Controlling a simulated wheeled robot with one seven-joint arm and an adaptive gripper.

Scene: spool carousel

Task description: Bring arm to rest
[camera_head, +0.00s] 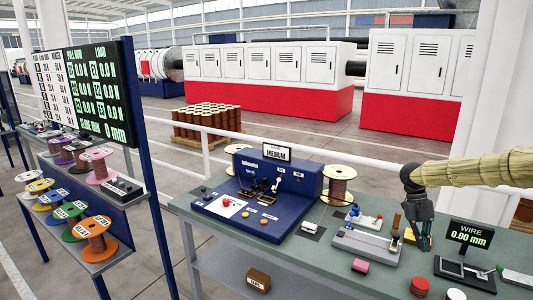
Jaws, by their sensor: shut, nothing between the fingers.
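My arm (480,168) reaches in from the right edge in a pale yellow sleeve. My gripper (424,243) hangs from its end, pointing down over the right part of the green-topped workbench (333,252). It is shut and holds nothing. It hangs just right of a grey fixture (365,248) and left of the black wire display (470,235) reading 0.00 mm. I cannot tell the exact height of the fingertips above the bench.
A blue machine (262,190) marked MEDIUM stands on the bench between wooden spools. Small red (419,286) and pink (361,266) pieces lie near the front edge. A shelf rack (90,255) with coloured spools stands at left. A white railing (390,173) runs behind the bench.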

